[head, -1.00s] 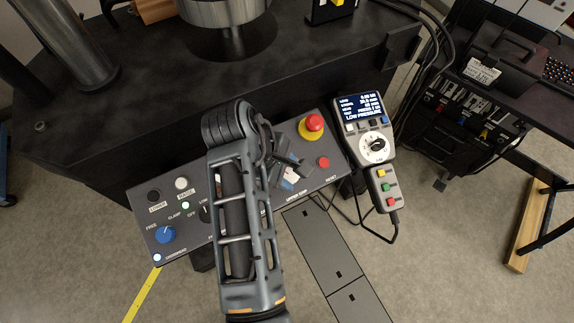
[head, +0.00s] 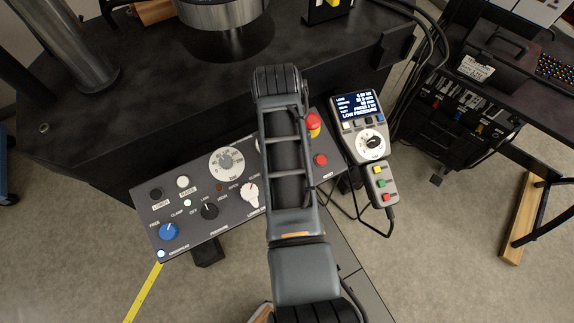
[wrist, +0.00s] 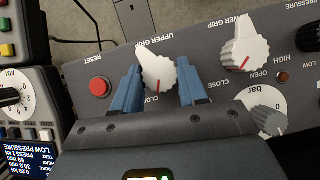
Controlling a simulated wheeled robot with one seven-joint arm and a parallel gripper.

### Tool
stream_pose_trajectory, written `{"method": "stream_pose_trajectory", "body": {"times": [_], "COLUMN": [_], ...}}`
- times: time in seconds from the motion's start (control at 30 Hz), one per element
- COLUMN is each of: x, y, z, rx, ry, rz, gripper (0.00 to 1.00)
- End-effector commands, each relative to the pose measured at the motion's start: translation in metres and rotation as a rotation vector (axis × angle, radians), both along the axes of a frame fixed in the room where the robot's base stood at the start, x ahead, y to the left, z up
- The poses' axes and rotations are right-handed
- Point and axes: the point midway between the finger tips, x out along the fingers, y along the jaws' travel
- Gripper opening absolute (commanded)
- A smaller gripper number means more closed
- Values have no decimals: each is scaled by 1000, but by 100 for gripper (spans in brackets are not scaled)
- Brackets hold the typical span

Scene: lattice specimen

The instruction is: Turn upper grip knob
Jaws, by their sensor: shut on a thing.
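The white upper grip knob (wrist: 158,72) stands on the dark control panel, under the upside-down "UPPER GRIP" label in the wrist view. My gripper (wrist: 159,66) has one blue finger on each side of the knob and is shut on it. The knob's red mark points toward my gripper's body, near partly covered lettering. In the head view my arm covers the upper grip knob and the fingers. The similar white lower grip knob (wrist: 245,48) sits beside it, and also shows in the head view (head: 249,192).
A handheld controller (head: 363,125) with a lit "LOW PRESSURE" screen stands right of the panel.

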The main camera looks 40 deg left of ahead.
Motion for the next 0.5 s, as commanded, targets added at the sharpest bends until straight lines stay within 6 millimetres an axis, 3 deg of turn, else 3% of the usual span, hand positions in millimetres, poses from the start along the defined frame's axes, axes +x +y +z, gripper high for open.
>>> {"method": "stream_pose_trajectory", "body": {"times": [0.5], "x": [3], "y": [-2], "z": [0], "rx": [40], "ry": [95], "rz": [-386], "gripper": [12]}}
